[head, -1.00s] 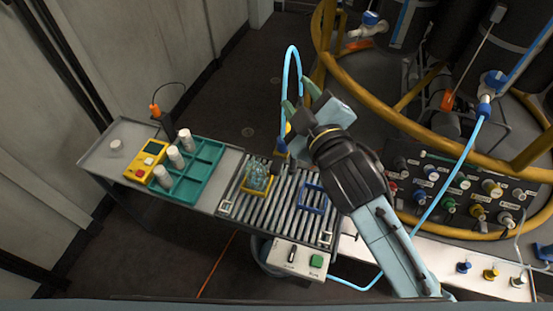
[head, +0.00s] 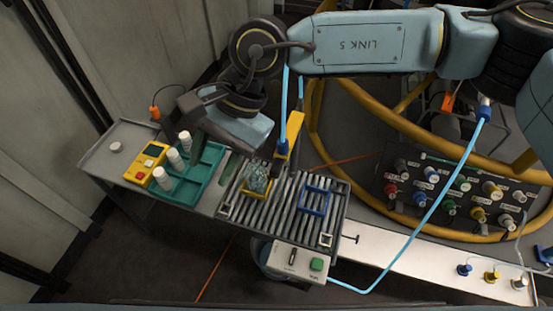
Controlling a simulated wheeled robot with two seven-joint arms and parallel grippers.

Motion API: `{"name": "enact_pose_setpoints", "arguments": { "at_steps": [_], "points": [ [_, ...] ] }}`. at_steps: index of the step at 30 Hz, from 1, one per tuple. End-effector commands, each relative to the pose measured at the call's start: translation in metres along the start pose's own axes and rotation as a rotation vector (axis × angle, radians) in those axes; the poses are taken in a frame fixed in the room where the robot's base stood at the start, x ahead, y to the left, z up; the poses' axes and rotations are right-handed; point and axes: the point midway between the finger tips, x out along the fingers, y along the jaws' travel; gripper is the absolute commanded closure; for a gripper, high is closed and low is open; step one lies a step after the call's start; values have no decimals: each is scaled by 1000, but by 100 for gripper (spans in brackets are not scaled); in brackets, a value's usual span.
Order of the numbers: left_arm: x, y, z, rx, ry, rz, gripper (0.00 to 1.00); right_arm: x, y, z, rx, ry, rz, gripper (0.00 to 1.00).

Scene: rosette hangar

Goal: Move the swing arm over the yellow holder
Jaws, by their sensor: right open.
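The yellow holder (head: 262,198) sits on the roller conveyor (head: 290,212) and has a clear, glassy clump (head: 257,178) in it. What looks like the swing arm (head: 292,130) is a yellow bar with a blue fitting and a blue hose. It stands at the conveyor's back edge, behind and right of the yellow holder, not over it in this view. My right gripper (head: 216,157) is open and empty, left of the swing arm and above the back of the teal tray. Its body hides part of the area behind. My left gripper is out of view.
The teal tray (head: 193,190) holds several white cylinders. A yellow control box (head: 147,162) stands left of it. A blue holder (head: 315,203) is on the conveyor's right. A switch box (head: 299,262) hangs in front. Yellow railing and a valve panel (head: 445,180) lie right.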

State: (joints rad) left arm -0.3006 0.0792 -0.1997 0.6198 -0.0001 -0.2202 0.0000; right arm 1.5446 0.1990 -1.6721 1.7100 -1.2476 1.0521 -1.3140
Motion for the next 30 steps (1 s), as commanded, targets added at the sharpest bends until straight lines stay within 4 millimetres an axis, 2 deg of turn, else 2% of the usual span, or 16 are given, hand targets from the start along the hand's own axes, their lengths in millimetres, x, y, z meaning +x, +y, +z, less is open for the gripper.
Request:
{"name": "enact_pose_setpoints", "arguments": {
  "at_steps": [1,4,7,11,14,24,30],
  "points": [
    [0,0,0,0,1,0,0,-15,8,-28,-38,120,66,58],
    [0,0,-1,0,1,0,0,-43,25,-68,-86,294,189,58],
    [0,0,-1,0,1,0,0,-65,35,-91,-104,396,269,58],
    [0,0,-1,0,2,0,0,-73,42,-104,-112,445,313,58],
    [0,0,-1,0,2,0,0,-65,45,-109,-112,446,316,58],
    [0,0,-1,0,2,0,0,-4,64,-138,-110,442,313,58],
    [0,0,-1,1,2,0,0,24,73,-152,-110,442,311,58]
  ]
}}
